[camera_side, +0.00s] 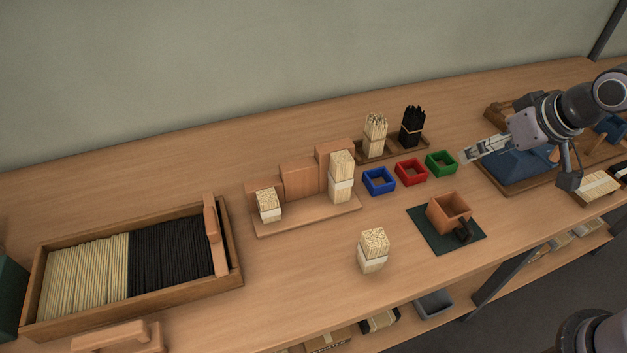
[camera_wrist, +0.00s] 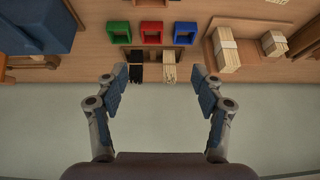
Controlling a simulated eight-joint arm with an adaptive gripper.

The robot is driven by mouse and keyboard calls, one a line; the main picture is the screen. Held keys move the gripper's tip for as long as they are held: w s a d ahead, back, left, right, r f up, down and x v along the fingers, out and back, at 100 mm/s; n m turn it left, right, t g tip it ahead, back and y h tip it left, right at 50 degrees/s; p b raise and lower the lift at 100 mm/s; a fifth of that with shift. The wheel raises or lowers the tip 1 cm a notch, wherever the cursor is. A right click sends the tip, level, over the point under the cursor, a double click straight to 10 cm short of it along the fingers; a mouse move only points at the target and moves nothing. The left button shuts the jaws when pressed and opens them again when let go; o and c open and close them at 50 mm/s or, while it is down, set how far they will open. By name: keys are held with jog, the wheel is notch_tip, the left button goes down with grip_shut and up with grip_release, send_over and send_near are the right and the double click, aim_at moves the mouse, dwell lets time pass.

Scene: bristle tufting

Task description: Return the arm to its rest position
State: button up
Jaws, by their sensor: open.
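My gripper (camera_side: 468,157) is at the right in the side view, above the blue block-shaped fixture (camera_side: 517,165). In the wrist view my gripper (camera_wrist: 162,90) shows its two fingers wide apart with nothing between them. The fingers look clear of everything on the bench. Part of the blue fixture is hidden behind my gripper and wrist in the side view.
Green (camera_side: 441,162), red (camera_side: 411,171) and blue (camera_side: 379,180) trays stand left of my gripper. Behind them are pale (camera_side: 375,134) and black (camera_side: 412,127) bundles. A brown box (camera_side: 447,211) sits on a dark mat (camera_side: 432,236). A tied bundle (camera_side: 373,252) stands in front.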

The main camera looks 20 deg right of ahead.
jog(key=s+d+f, duration=0.2)
jog(key=s+d, duration=0.1)
jog(key=s, duration=0.2)
jog(key=shift+d+f+t, duration=0.2)
jog(key=shift+d+t, duration=0.05)
jog(key=shift+t, duration=0.15)
